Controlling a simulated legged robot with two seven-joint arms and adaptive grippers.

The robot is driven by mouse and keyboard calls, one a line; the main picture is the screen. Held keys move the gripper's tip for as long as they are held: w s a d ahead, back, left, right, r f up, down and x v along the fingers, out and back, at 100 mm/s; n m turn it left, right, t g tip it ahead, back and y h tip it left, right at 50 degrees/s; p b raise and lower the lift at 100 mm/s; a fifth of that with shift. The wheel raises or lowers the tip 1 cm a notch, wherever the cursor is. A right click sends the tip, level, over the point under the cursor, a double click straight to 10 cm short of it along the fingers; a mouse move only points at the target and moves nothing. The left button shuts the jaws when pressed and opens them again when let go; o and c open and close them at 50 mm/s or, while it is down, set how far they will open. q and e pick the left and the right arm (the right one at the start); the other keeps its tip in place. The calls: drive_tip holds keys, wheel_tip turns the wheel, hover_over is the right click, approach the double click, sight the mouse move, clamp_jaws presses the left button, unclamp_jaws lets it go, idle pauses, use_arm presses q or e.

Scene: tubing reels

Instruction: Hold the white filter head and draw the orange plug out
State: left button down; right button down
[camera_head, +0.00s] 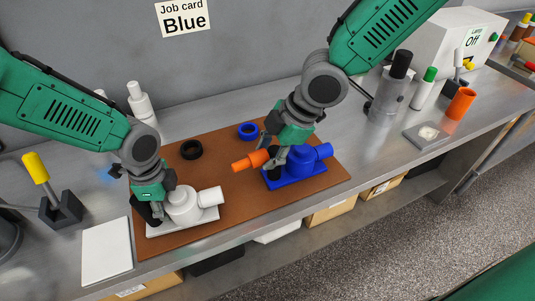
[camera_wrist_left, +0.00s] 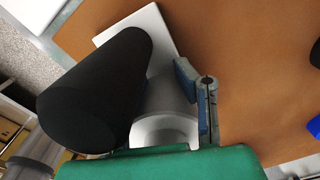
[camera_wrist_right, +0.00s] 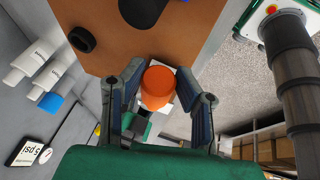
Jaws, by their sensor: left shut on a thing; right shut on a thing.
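The white filter head (camera_head: 184,206) sits on its white base plate at the front left of the brown mat, its white port pointing right. My left gripper (camera_head: 158,207) is shut on its left side; in the left wrist view the white body (camera_wrist_left: 165,112) lies beside a finger, partly hidden by a large black cylinder (camera_wrist_left: 95,90). My right gripper (camera_head: 272,158) is shut on the orange plug (camera_head: 250,160), which points left and is apart from the white port. The plug also shows between both fingers in the right wrist view (camera_wrist_right: 157,86).
A black ring (camera_head: 190,149) and a blue ring (camera_head: 248,131) lie at the mat's back. A white pad (camera_head: 106,252) lies left of the mat (camera_head: 240,215). The mat's front middle is clear.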

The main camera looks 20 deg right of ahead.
use_arm(q)
drive_tip(key=shift+s+d+f, duration=0.1)
drive_tip(key=shift+d+f, duration=0.1)
drive_tip(key=shift+f, duration=0.05)
drive_tip(key=c, duration=1.2)
unclamp_jaws()
drive_tip(key=shift+o, duration=0.2)
drive_tip(key=shift+d, duration=0.2)
drive_tip(key=shift+a+r, duration=0.15)
drive_tip(key=shift+a, duration=0.25)
